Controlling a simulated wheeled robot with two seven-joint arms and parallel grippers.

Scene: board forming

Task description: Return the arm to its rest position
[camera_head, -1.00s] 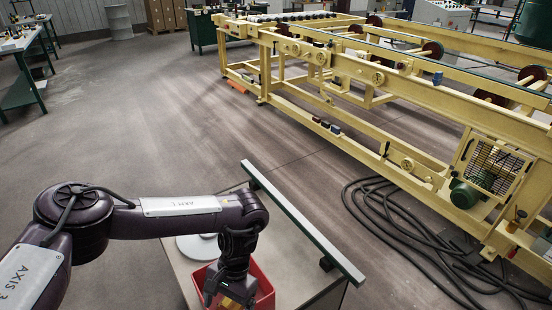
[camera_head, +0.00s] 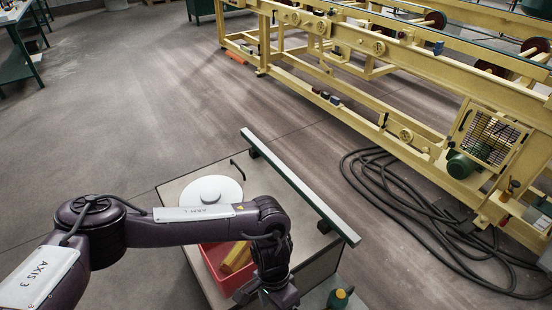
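My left arm comes in from the left and reaches over a small table (camera_head: 178,190). My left gripper (camera_head: 262,298) is at the bottom of the picture, at the right side of a red bin (camera_head: 214,262). Its fingers point down and are mostly cut off or hidden, so I cannot tell whether they are open or shut. A yellow block (camera_head: 236,257) lies in the red bin, left of the gripper. My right arm and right gripper are not in view.
A white round lidded thing (camera_head: 214,189) stands on the table behind my arm. A long rail (camera_head: 300,187) runs along the table's right edge. Black cables (camera_head: 400,200) lie on the floor before a yellow conveyor frame (camera_head: 400,90).

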